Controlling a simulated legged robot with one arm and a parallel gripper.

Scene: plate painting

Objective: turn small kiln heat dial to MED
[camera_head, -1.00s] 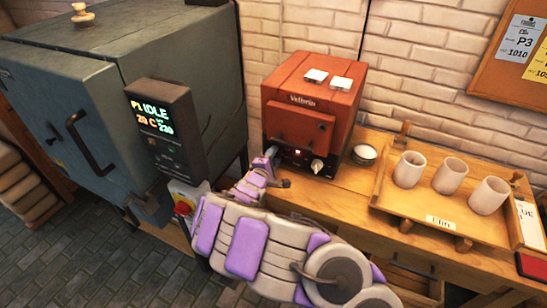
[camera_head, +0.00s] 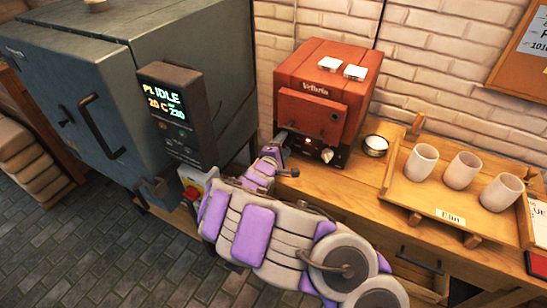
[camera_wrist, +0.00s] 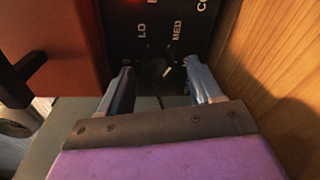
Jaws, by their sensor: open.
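The small kiln (camera_head: 312,112) is the red box on the wooden bench, with a dark control panel along its lower front. In the wrist view its heat dial (camera_wrist: 160,76) is dark with a small pale pointer mark, among the labels LO, MED and 0. The pointer leans up and right; I cannot tell exactly which label it meets. My gripper (camera_wrist: 158,84) is open, with one finger on each side of the dial; contact is unclear. In the head view my gripper (camera_head: 279,148) is at the panel's left end and hides this dial.
A pale knob (camera_head: 327,156) sits further right on the panel. A large grey kiln (camera_head: 75,75) with a lit display box (camera_head: 178,115) stands close on the left. On the bench are a small round bowl (camera_head: 375,146) and a wooden tray (camera_head: 405,195) with three cups.

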